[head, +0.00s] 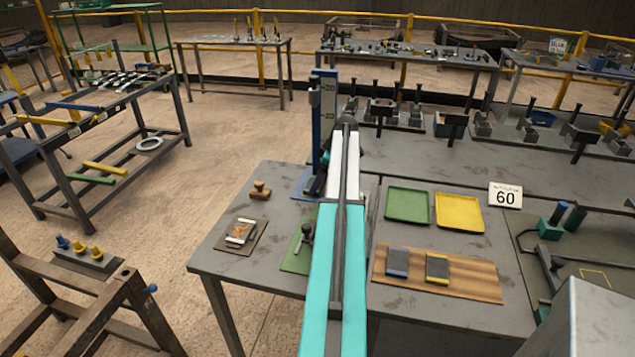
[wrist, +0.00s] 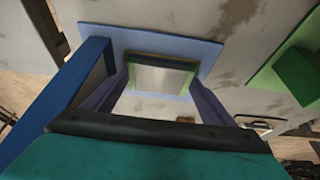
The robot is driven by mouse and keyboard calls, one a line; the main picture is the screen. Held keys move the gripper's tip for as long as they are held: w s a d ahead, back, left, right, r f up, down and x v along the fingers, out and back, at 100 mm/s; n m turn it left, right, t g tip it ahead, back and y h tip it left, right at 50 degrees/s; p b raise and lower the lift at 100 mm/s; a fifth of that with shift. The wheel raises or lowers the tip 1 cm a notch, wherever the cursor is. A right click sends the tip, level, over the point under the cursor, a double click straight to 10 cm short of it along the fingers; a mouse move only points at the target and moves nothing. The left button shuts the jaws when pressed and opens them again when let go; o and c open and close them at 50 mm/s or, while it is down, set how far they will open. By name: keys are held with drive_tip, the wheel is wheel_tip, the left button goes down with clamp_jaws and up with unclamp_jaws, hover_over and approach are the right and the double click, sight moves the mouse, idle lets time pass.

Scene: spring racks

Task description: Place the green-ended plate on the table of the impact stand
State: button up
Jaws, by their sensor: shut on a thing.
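The impact stand (head: 326,112) is a blue column with scale labels, on a blue base at the back of the table, partly behind my arm. In the wrist view its blue column (wrist: 78,88) is at left and its pale blue base (wrist: 205,52) lies below my fingers. My gripper (wrist: 160,80) is shut on the green-ended plate (wrist: 158,78), a grey plate with green at its edge. The plate is over the pale blue base; I cannot tell whether it touches. In the head view my arm hides the plate and fingertips.
A blue-ended plate (head: 396,263) and a yellow-ended plate (head: 437,268) lie on a wooden board (head: 485,283). Green (head: 407,205) and yellow (head: 459,212) trays and a "60" sign (head: 505,196) are behind. A green mat (head: 292,264) and wooden stamp (head: 261,189) are left.

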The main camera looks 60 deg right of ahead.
drive_tip(key=shift+f, duration=0.1)
idle(0.3)
drive_tip(key=o, duration=1.6)
drive_tip(key=shift+c, duration=0.2)
drive_tip(key=shift+r, duration=0.2)
drive_tip(key=b+v, duration=0.2)
drive_tip(key=v, duration=1)
